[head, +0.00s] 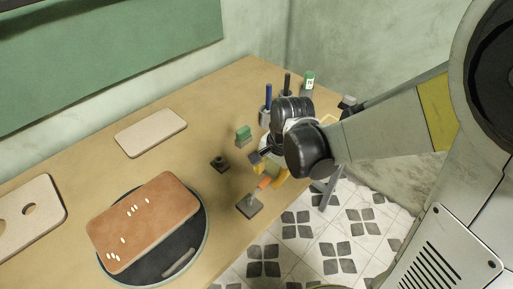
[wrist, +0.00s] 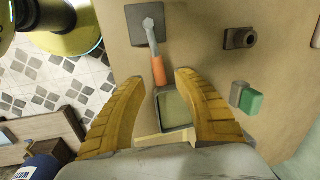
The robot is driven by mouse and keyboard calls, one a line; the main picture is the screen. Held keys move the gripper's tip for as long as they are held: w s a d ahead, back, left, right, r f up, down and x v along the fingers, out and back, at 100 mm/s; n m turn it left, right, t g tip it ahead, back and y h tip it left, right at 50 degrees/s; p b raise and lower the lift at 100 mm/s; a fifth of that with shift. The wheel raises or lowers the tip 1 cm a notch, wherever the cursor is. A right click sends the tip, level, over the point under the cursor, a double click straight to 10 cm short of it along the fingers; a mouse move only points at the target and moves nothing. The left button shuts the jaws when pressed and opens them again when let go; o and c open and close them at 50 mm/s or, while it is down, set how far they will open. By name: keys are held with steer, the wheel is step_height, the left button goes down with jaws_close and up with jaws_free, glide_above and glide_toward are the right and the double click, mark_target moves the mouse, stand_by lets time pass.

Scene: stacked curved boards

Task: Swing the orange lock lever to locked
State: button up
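The orange lock lever (head: 264,182) stands near the table's front edge on a dark square base (head: 249,207). In the wrist view its orange handle (wrist: 158,70) points toward my gripper, with a grey metal arm (wrist: 150,32) running back to the base plate (wrist: 133,18). My gripper (wrist: 158,78) is open, its yellow fingers apart on either side of the handle's end. Nothing is held. Whether a finger touches the handle cannot be told. In the head view my gripper (head: 274,174) is partly hidden behind my arm.
A dark-rimmed tray (wrist: 175,108) lies beneath my fingers. A black fixture (wrist: 240,38) and a green block (wrist: 249,101) stand to the right. A brown board (head: 150,222) with white pieces rests on a round dark mat (head: 190,240). A pale board (head: 150,132) lies behind.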

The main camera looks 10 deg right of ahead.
steer(key=shift+w+a+f+b, duration=0.1)
steer(key=shift+w+f+b, duration=0.1)
steer(key=shift+f, duration=0.5)
steer(key=shift+w+a+f+b, duration=0.1)
steer(key=shift+f+b, duration=0.1)
steer(key=shift+f, duration=0.5)
steer(key=shift+s, duration=0.1)
jaws_close()
steer(key=shift+d, duration=0.1)
